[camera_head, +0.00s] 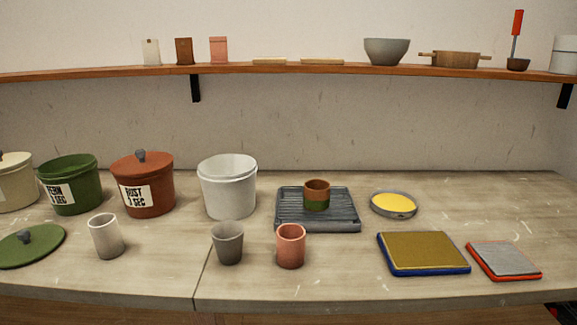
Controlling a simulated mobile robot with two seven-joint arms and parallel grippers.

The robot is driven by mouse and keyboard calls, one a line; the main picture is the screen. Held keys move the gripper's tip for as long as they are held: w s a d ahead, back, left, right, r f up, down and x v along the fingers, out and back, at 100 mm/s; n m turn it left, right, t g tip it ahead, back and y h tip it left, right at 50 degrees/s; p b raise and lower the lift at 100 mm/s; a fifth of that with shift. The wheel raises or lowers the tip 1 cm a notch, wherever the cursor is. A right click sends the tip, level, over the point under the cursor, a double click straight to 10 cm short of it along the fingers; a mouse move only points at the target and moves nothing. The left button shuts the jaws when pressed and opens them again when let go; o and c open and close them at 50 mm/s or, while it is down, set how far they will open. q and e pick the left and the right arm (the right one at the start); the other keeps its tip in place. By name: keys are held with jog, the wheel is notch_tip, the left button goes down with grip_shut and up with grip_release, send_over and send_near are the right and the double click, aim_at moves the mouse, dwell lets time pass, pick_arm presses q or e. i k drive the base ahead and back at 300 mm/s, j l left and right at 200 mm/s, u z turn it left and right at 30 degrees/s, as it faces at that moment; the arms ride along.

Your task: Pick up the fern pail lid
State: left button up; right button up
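The fern pail lid (30,246) is a flat green disc with a dark grey knob on top. It lies on the worktop at the far left, near the front edge, knob up. The fern pail (78,188) is dark green with a white label and stands open just behind the lid. Neither of my grippers shows in the head view.
A white-grey cup (106,236) stands right of the lid. A lidded rust pail (143,184), a cream pail (14,182) and an open white pail (228,187) stand behind. A rack (318,222) holds a brown-green cup. The front right has two trays (423,253).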

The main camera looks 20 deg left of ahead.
aim_at(26, 245)
jog(key=l+u, duration=0.15)
jog(key=u, duration=1.95)
jog(key=j+z, duration=0.1)
jog(key=z, duration=0.25)
jog(key=j+z, duration=0.15)
jog(key=z, duration=0.2)
jog(key=i+j+z, duration=0.1)
jog(key=z, duration=0.3)
jog(key=j+z, duration=0.55)
jog(key=j, duration=0.15)
jog(key=j+z, duration=0.25)
jog(key=j, duration=0.5)
jog(key=k, duration=0.05)
